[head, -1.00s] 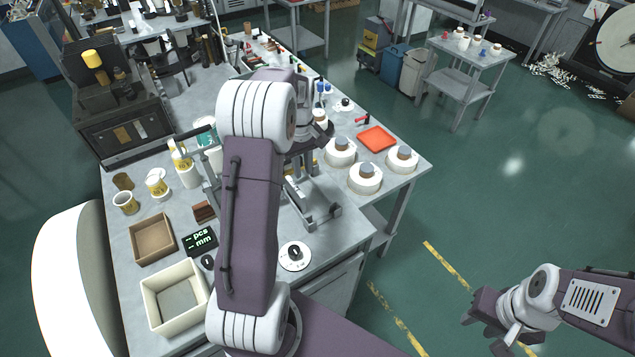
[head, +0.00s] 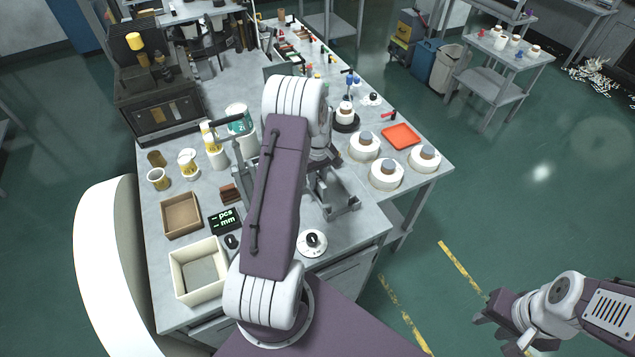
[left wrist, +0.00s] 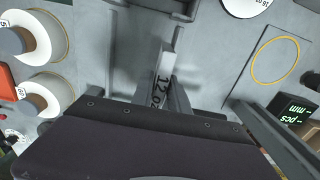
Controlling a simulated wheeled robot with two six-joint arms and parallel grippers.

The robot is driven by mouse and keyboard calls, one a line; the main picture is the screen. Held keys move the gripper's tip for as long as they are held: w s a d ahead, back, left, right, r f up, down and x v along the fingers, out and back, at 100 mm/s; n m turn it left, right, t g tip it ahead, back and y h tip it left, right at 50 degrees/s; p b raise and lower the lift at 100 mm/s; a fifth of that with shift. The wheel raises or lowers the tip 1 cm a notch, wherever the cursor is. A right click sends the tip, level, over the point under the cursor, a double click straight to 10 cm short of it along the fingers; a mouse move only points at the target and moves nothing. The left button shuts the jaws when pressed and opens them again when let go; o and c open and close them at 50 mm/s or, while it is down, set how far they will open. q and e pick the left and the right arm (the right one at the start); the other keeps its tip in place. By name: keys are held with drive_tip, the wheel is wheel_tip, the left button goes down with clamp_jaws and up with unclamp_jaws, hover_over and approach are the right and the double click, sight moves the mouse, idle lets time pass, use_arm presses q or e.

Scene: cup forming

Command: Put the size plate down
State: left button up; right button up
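A narrow grey plate marked 12.0 (left wrist: 162,92) shows in the left wrist view, right at the edge of the dark body of my left gripper. In the head view my left arm covers the left gripper, which is over the bench beside a grey metal fixture (head: 338,202). My right gripper (head: 494,332) is open and empty, away from the bench over the green floor.
The bench holds a black pcs/mm display (head: 225,220), a white dial (head: 312,243), a cream bin (head: 174,285), a cardboard box (head: 181,215), white rolls (head: 387,175) and an orange tray (head: 401,135). A yellow circle (left wrist: 254,65) marks a bare bench patch.

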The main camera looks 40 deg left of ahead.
sight(318, 176)
use_arm(q)
drive_tip(key=shift+w+a+f, duration=0.1)
drive_tip(key=shift+w+f, duration=0.05)
drive_tip(key=shift+f, duration=0.1)
clamp_jaws()
drive_tip(key=shift+r, duration=0.1)
drive_tip(key=shift+r+b, duration=0.3)
drive_tip(key=shift+r, duration=0.05)
wheel_tip(318, 176, up, 3)
drive_tip(key=shift+f+b, duration=0.2)
drive_tip(key=shift+b, duration=0.3)
drive_tip(key=w+d+r+b, duration=0.2)
drive_tip(key=d+r, duration=0.5)
drive_tip(key=d, duration=0.4)
drive_tip(key=shift+d+r, duration=0.3)
drive_tip(key=shift+r, duration=0.05)
